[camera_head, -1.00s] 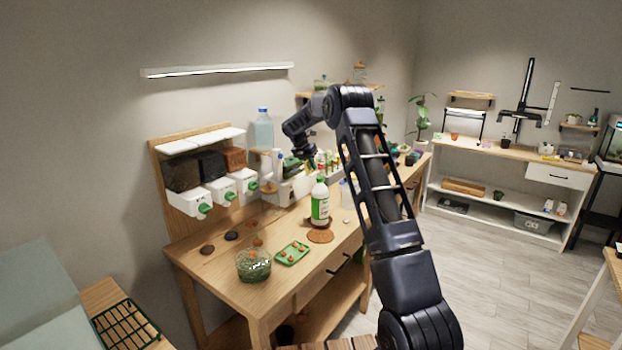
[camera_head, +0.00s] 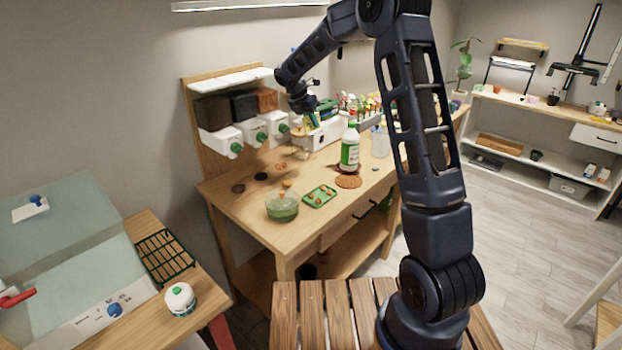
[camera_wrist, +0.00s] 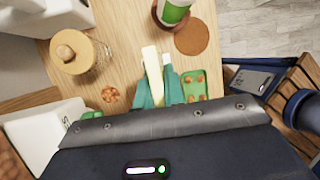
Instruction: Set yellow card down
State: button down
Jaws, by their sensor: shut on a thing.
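The yellow card (camera_wrist: 152,68) is a thin pale strip in the wrist view. It stands up between the teal fingertips of my gripper (camera_wrist: 158,95), which is shut on it. In the head view my gripper (camera_head: 311,118) hangs above the back of the wooden workbench (camera_head: 250,215), in front of the dispensers, with a small patch of yellow at its tip. The card is held in the air over the bench top; its exact height is hard to tell. Part of the card is hidden by the fingers.
A white-and-green bottle (camera_head: 350,150) stands beside a round cork mat (camera_head: 348,182). A green tray (camera_head: 320,196) with small terracotta-coloured pieces and a glass bowl (camera_head: 282,208) are at the front. A cork-lidded jar (camera_wrist: 80,52) is left of my gripper in the wrist view. White dispensers (camera_head: 222,142) line the back.

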jog(key=shift+s+a, duration=0.2)
jog(key=shift+s, duration=0.35)
jog(key=shift+s+a+f, duration=0.1)
jog(key=shift+s+f, duration=0.1)
jog(key=shift+f, duration=0.15)
notch_tip(320, 180, down, 19)
jog(key=shift+f, duration=0.2)
jog(key=shift+f, duration=0.15)
jog(key=c, duration=1.5)
grip_release()
